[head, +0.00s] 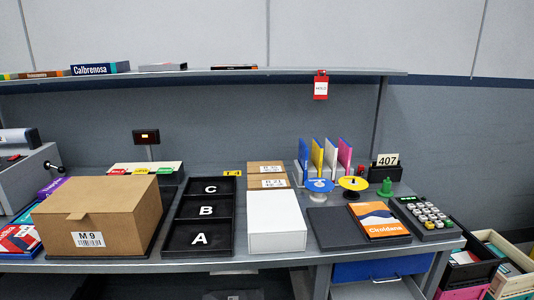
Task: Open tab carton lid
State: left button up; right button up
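A brown tab carton (97,213) stands at the left of the workbench, near its front edge. Its lid is shut, and a small tab shows at the front edge of the lid, above a label reading M 9. The carton sits on a dark mat or board. Neither of my grippers is in the head view.
A black tray with compartments A, B and C (202,221) stands just right of the carton. A white box (276,221), a dark pad (336,228) and an orange-and-navy book (379,221) lie further right. A shelf (215,76) overhangs the back. Books (18,238) lie left of the carton.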

aim_at(78, 197)
jog(key=z, duration=1.4)
jog(key=u, duration=2.4)
